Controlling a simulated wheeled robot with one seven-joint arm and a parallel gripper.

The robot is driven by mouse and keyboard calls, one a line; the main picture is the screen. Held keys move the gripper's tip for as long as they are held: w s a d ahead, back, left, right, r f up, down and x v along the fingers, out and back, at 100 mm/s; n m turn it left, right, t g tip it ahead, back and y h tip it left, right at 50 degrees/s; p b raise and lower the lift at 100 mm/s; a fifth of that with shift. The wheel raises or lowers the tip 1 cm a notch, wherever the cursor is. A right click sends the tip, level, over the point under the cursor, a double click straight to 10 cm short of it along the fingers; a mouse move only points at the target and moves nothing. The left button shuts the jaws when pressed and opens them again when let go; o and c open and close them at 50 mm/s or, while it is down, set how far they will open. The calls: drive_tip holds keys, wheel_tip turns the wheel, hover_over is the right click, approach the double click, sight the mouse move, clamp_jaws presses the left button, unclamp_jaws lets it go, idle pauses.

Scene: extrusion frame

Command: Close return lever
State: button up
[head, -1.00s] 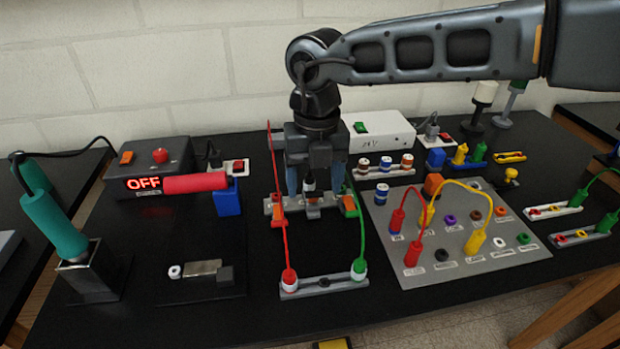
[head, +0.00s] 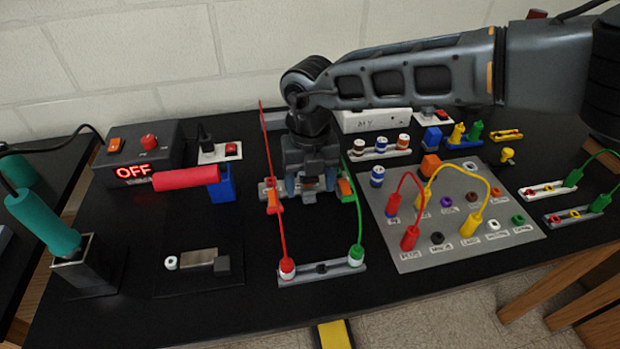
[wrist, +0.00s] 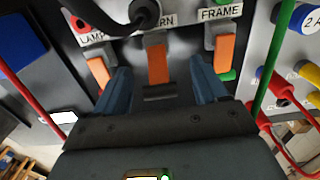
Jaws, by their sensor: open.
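The return lever (wrist: 157,60) is the middle orange lever in the wrist view, under a label partly hidden so that only "RN" reads. My gripper (wrist: 161,72) is open, with one blue finger on each side of this lever; contact cannot be told. The lamp lever (wrist: 98,72) stands left of the fingers and the frame lever (wrist: 224,52) right of them. In the head view my gripper (head: 311,186) is down over the grey lever block, hiding the return lever. The left lever (head: 273,200) and right lever (head: 346,188) show there.
A red wire (head: 281,235) and a green wire (head: 357,215) run close by on either side of my gripper. A black cable (wrist: 125,22) crosses above the return lever. A grey socket panel (head: 440,250) lies to the right. An "OFF" power box (head: 135,170) stands left.

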drive_tip(key=c, duration=1)
